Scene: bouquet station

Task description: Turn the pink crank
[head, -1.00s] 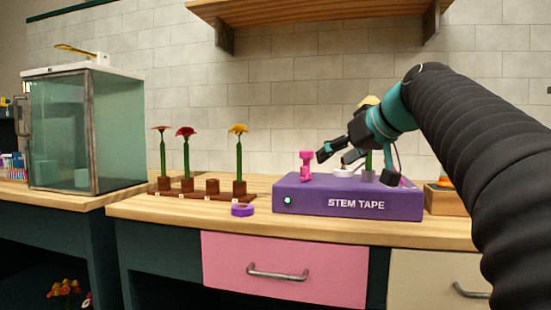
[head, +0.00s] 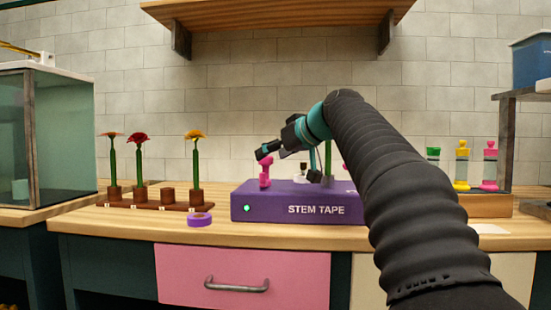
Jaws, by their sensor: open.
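The pink crank (head: 265,176) stands upright on the left part of the purple stem tape box (head: 270,208). My gripper (head: 288,163) is above the box and open. One dark finger reaches left to the crank's top, overlapping it in the picture; I cannot tell whether they touch. The other finger points down further right. A green stem (head: 328,160) stands on the box just right of the gripper, its top hidden by my arm. A lit green button (head: 247,208) is on the box's front.
A purple tape roll (head: 199,219) lies left of the box. Behind it, a brown rack (head: 130,205) holds flowers. Coloured bottles (head: 462,168) stand at the right. A glass cabinet (head: 60,150) is at far left. My arm hides the box's right part.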

